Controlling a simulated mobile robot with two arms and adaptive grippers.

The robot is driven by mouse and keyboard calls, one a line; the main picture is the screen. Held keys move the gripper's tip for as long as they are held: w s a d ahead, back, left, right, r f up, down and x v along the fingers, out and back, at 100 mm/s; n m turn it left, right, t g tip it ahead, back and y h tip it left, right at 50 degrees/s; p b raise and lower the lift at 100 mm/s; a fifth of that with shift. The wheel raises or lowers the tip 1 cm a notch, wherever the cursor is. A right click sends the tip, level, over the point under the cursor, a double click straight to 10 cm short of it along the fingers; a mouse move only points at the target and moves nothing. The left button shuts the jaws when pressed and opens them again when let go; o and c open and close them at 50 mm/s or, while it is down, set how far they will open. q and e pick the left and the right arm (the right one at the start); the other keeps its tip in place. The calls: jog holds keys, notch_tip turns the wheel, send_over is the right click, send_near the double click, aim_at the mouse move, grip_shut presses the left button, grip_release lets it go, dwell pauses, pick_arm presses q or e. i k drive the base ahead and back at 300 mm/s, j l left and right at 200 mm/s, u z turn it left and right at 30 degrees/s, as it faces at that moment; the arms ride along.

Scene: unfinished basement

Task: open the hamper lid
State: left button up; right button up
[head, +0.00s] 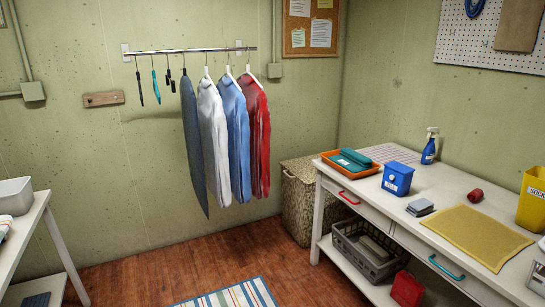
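The hamper (296,205) is a woven, tan-brown basket in the back corner, standing on the wood floor just left of the white workbench. Its lid (300,169) appears shut on top. The bench and the orange tray hide part of the hamper's right side. A small light mark, perhaps a handle or tab, shows at the lid's front left edge; I cannot tell which. Neither of my grippers shows in the head view.
The white workbench (392,222) runs along the right wall, with an orange tray (349,171) near the hamper. Shirts (236,140) hang from a wall rail left of the hamper. A striped rug (232,296) lies in front. A white table (30,235) stands at left. Floor between is clear.

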aim_at(302, 169)
jog(key=i+j+u, duration=0.1)
jog(key=i, duration=0.75)
jog(key=i+j, duration=0.1)
jog(key=i, duration=0.75)
jog(key=j+u, duration=0.05)
